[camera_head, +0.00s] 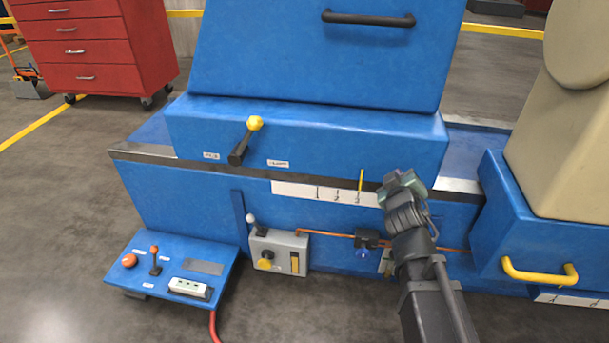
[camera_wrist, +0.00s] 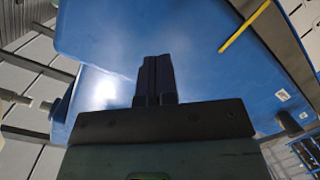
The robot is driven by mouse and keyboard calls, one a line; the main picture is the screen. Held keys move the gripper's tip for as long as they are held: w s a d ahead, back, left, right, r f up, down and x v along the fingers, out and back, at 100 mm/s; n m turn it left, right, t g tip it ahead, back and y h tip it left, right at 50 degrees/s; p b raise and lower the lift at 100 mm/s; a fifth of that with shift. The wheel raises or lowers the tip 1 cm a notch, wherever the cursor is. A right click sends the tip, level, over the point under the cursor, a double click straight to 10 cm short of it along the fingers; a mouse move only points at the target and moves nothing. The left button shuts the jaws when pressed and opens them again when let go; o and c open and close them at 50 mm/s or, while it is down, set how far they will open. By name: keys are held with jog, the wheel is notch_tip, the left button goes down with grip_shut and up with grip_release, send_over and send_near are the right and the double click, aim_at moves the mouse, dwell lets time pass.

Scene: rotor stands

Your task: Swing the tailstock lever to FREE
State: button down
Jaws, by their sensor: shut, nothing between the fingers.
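The lever (camera_head: 245,142) has a black arm and a yellow knob, on the front of the blue tailstock base (camera_head: 350,143). Its knob end is up and tilted slightly right. Small white labels sit left (camera_head: 211,155) and right (camera_head: 278,163) of it; their print is too small to read. My gripper (camera_head: 402,182) is shut and empty in front of the blue machine, well right of the lever and apart from it. In the wrist view its shut fingers (camera_wrist: 156,78) show against a blue surface. A dark stub (camera_wrist: 288,122) there may be part of the lever; I cannot tell.
A numbered white scale (camera_head: 322,193) with a yellow pointer (camera_head: 361,180) lies between lever and gripper. Below are a grey valve box (camera_head: 279,250) with a white-knobbed lever, a copper pipe, and a blue control panel (camera_head: 172,265). A black handle (camera_head: 368,19) is above.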

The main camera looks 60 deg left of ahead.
aim_at(260, 126)
jog(key=s+a+f+n+g+y+b, duration=0.2)
jog(key=s+a+n+y, duration=0.3)
jog(key=a, duration=0.2)
jog(key=s+a+r+n+g+y, duration=0.1)
jog(key=s+r+n+g+y, duration=0.1)
jog(key=s+n+g, duration=0.4)
jog(key=s+a+r+n+g+y, duration=0.1)
jog(key=s+r+n+g+y, duration=0.2)
jog(key=s+n+g, duration=0.4)
jog(key=shift+s+a+r+n+g+p, duration=0.15)
jog(key=shift+a+r+n+g+p, duration=0.2)
jog(key=shift+r+n+g, duration=0.5)
jog(key=shift+f, duration=0.25)
jog(key=shift+m, duration=0.25)
jog(key=p+x, duration=0.4)
jog(key=x, duration=1)
jog(key=shift+p, duration=0.3)
jog(key=shift+s+r, duration=0.1)
jog(key=shift+r, duration=0.05)
